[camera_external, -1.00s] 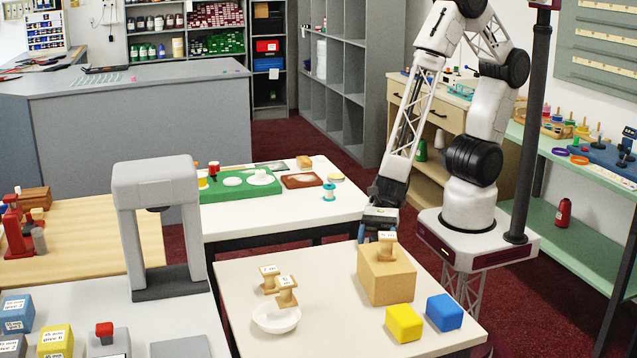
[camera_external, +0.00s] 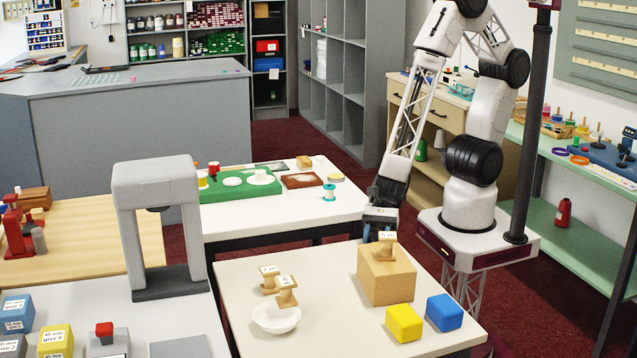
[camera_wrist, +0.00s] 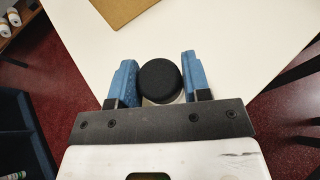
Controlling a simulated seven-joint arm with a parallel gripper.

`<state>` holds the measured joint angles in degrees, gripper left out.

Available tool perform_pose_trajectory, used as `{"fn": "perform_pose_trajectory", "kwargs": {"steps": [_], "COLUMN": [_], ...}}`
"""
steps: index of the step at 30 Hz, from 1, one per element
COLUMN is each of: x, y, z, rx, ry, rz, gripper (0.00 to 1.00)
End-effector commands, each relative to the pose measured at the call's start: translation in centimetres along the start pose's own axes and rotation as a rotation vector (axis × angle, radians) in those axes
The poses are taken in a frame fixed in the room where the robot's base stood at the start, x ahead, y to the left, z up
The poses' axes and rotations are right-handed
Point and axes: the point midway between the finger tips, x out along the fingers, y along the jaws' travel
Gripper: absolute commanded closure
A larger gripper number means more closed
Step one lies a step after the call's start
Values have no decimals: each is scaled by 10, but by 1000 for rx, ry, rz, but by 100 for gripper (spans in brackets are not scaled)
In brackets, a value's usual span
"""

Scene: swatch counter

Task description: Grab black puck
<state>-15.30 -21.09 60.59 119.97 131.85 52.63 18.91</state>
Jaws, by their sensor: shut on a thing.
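The black puck (camera_wrist: 159,77) shows in the wrist view as a dark round disc with a paler part under its lower edge. It sits between the two blue fingers of my gripper (camera_wrist: 157,80), which are shut on it. In the external view my gripper (camera_external: 379,227) hangs at the back edge of the near white table (camera_external: 330,310), just behind the wooden block. The puck is hidden there by the fingers and block. I cannot tell whether the puck touches the table.
The wooden block (camera_external: 387,279) with a labelled wooden spool (camera_external: 385,246) on top stands right in front of my gripper. Yellow (camera_external: 404,323) and blue (camera_external: 444,312) cubes stand nearer. The table's middle is clear.

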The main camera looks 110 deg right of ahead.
Motion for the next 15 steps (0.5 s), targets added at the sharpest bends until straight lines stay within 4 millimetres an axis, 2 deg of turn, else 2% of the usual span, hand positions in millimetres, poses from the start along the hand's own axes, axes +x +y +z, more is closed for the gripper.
{"fn": "perform_pose_trajectory", "kwargs": {"steps": [8,15], "x": [-4,-16], "y": [0,2], "z": [10,35], "rx": [-1,-1], "ry": [-1,-2], "rz": [0,-1], "gripper": [79,79]}}
